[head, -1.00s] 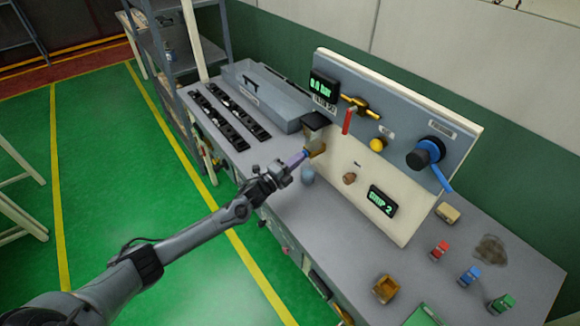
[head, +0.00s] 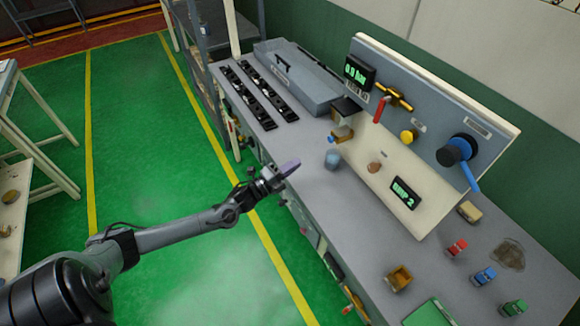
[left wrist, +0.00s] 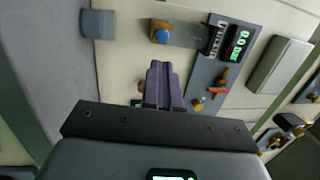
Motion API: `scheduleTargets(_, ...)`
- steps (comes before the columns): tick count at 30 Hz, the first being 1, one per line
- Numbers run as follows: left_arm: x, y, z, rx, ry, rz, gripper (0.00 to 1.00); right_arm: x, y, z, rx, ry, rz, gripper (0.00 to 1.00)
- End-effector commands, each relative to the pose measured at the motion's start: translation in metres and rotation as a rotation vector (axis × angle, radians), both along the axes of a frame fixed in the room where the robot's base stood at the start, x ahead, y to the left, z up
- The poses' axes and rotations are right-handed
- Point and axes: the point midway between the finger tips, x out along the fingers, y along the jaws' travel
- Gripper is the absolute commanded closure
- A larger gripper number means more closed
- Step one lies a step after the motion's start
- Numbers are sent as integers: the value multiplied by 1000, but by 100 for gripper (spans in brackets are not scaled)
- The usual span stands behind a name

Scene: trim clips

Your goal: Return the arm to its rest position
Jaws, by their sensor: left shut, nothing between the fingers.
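My left gripper (head: 289,168) comes in from the left in the head view, with its purple fingers shut and nothing between them. It is in the air by the front edge of the grey bench (head: 300,190), apart from the panel. In the left wrist view the purple fingers (left wrist: 161,85) sit together, pointing toward the panel. My right gripper is not in view.
An upright panel (head: 440,120) carries a pressure display (head: 359,72), a red-handled valve (head: 380,108), a yellow knob (head: 408,136) and a blue lever (head: 470,177). A blue-grey cup (head: 332,159) stands near the gripper. Green floor lies open in front of the bench.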

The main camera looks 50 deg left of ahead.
Motion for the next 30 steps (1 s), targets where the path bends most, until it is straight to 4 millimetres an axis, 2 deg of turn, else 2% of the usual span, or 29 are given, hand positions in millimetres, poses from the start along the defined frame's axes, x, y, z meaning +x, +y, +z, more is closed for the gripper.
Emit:
scheduleTargets(6, -9, 2, 0, 1, -2, 0, 100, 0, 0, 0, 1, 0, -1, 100)
scheduleTargets(21, -11, 1, -3, 0, 2, 0, 100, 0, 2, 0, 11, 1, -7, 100)
scheduleTargets(23, -15, 1, -8, -2, 12, 1, 100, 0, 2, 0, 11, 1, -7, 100)
scheduleTargets(27, -32, -10, -37, -39, 56, 6, 100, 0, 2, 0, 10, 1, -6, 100)
scheduleTargets(29, -44, -23, -52, -77, 74, 9, 100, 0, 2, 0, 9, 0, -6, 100)
scheduleTargets(30, -53, -36, -58, -113, 80, 5, 100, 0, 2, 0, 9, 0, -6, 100)
